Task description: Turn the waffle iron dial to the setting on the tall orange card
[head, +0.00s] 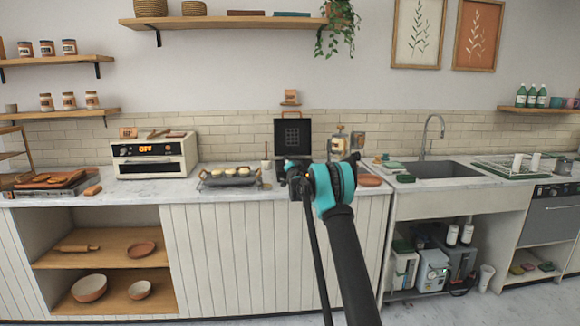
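The waffle iron (293,136) stands on the counter at the back, its dark lid raised upright with a grid pattern facing me. Its lower part and its dial are hidden behind my gripper and arm. My gripper (295,172) is in front of the waffle iron's base; its fingers are too small and dark to tell open from shut, and contact cannot be told.
A white toaster oven (155,168) with a lit display stands to the left. A wire tray (230,184) of pale rounds lies left of my gripper. A metal appliance (338,143) is close on the right, then the sink (440,169).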

